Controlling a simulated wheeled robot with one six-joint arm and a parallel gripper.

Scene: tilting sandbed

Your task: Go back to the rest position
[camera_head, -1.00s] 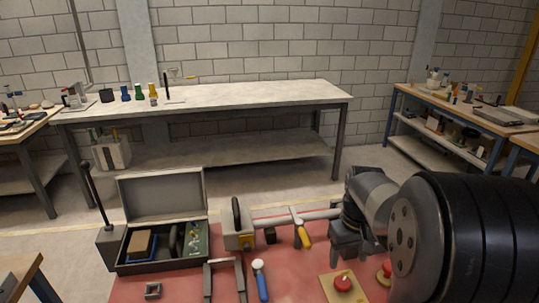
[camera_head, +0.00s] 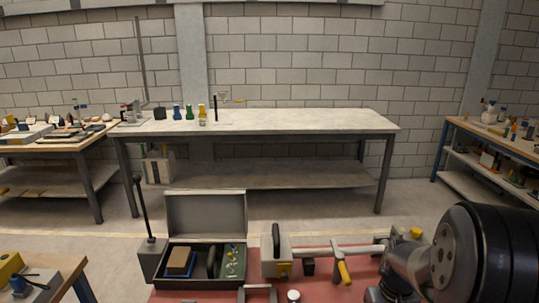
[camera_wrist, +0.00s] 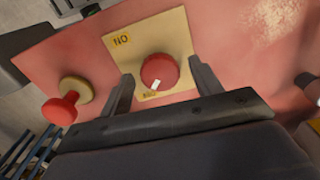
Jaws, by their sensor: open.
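My gripper shows in the wrist view (camera_wrist: 160,88), with its two dark fingers spread apart and nothing held between them. Beyond the fingers is a red knob (camera_wrist: 160,70) with a white mark, on a cream plate (camera_wrist: 183,30) that bears a small yellow label. A second red knob (camera_wrist: 60,108) on a tan base lies to the left of the left finger. Whether a finger touches the plate cannot be told. In the head view my arm is at the lower right, and the gripper's fingers are not clearly seen.
A red-topped bench (camera_head: 190,297) is in front, with an open grey case (camera_head: 206,212) holding parts, and a rod fixture with a yellow-handled lever (camera_head: 343,272). A long workbench (camera_head: 270,121) with bottles stands behind. Floor between them is clear.

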